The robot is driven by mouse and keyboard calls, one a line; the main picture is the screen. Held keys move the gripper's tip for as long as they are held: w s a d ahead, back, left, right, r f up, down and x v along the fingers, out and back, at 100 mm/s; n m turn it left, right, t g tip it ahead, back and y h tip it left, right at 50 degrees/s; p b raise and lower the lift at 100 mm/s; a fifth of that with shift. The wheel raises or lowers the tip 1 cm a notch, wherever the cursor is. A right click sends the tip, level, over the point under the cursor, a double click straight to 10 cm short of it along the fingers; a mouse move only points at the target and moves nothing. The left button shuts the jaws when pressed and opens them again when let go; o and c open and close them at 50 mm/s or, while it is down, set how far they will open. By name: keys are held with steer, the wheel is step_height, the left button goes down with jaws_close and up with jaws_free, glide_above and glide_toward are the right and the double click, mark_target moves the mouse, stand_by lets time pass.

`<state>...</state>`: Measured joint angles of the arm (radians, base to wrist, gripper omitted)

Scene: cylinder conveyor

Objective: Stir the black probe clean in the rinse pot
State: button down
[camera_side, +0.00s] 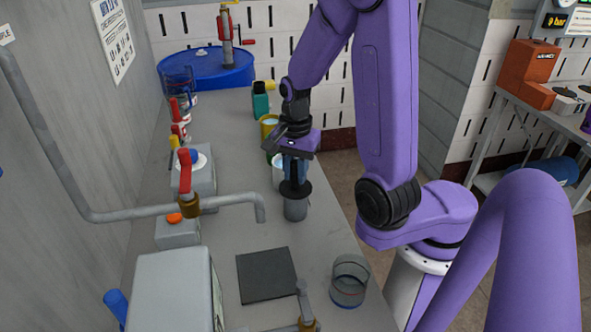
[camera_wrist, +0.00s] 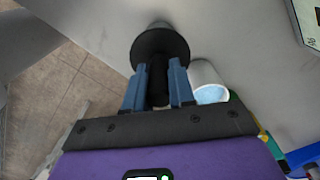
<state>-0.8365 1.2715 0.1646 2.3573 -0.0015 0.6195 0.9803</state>
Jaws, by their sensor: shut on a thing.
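My gripper (camera_side: 296,170) has its blue fingers shut on the black probe (camera_side: 296,188), upright over the bench. The probe's wide black disc sits just below the fingertips. A grey cylinder (camera_side: 295,209) shows directly under the disc; I cannot tell whether it is a holder or part of the probe. In the wrist view my gripper (camera_wrist: 160,90) holds the probe, with the disc (camera_wrist: 160,46) beyond the fingertips. A white pot with pale blue liquid (camera_wrist: 210,88) stands just right of the fingers. In the side view this pot (camera_side: 278,174) is partly hidden behind my gripper.
A yellow can (camera_side: 269,124) and a green bottle (camera_side: 260,103) stand behind my gripper. A grey pipe with a red-handled valve (camera_side: 187,172) reaches in from the left. A dark mat (camera_side: 267,276) and a clear beaker (camera_side: 349,281) lie toward the front.

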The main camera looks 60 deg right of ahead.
steer(key=shift+r, duration=2.45)
steer(key=shift+r, duration=0.1)
steer(key=shift+r, duration=2.3)
steer(key=w+d+r, duration=0.3)
steer(key=w+d, duration=0.5)
steer(key=shift+f, duration=0.1)
steer(key=shift+w+f, duration=0.1)
steer(key=shift+f, duration=2.05)
